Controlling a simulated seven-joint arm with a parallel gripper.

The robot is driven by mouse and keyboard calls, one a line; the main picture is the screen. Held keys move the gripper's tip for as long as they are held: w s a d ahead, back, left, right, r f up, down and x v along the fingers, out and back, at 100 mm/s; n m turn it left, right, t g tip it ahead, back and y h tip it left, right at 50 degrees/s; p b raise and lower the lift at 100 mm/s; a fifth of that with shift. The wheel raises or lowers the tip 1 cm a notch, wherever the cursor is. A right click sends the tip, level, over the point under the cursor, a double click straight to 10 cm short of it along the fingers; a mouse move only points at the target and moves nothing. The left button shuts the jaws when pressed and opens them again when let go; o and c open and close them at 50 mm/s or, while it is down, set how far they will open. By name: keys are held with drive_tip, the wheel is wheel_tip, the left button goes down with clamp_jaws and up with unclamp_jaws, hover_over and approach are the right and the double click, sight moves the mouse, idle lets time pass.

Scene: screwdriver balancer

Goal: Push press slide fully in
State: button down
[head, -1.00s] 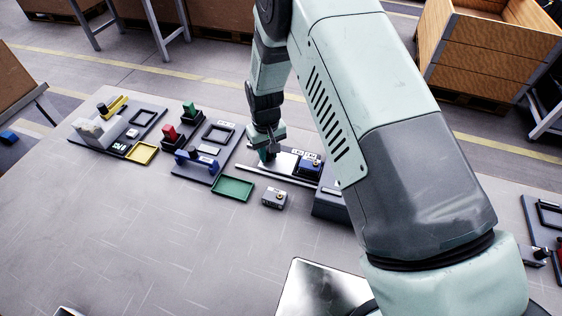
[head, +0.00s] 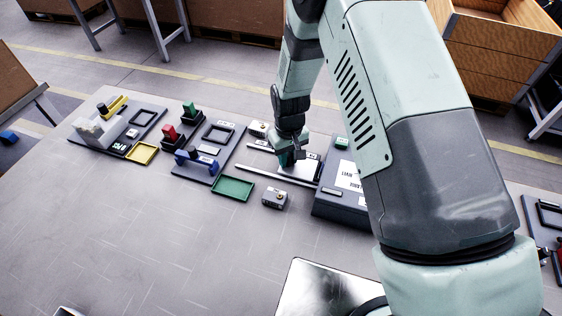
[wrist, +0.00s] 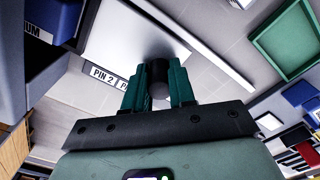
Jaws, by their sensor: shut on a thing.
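My gripper (head: 287,160) is at the press slide, just left of the press. In the wrist view its teal fingers (wrist: 158,85) are closed around a dark round knob. The slide's pale plate (wrist: 140,45) lies beyond the knob in that view. In the head view only a strip of the slide (head: 303,172) shows between the gripper and the press. The dark grey press housing (head: 338,206) has a white label and a green part on top. My arm hides some of it. A dark blue block (wrist: 65,18) shows at the left of the wrist view.
Pale guide rails (head: 276,175) run leftward from the press. A green tray (head: 232,188) and a small grey box (head: 274,197) sit in front of them. A blue-handled fixture (head: 196,163) stands to the left. The table's front left is clear.

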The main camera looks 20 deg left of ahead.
sight(306, 169)
drive_tip(key=shift+d, duration=2.9)
drive_tip(key=c, duration=0.8)
unclamp_jaws()
drive_tip(key=shift+c, duration=0.2)
wheel_tip(306, 169, up, 7)
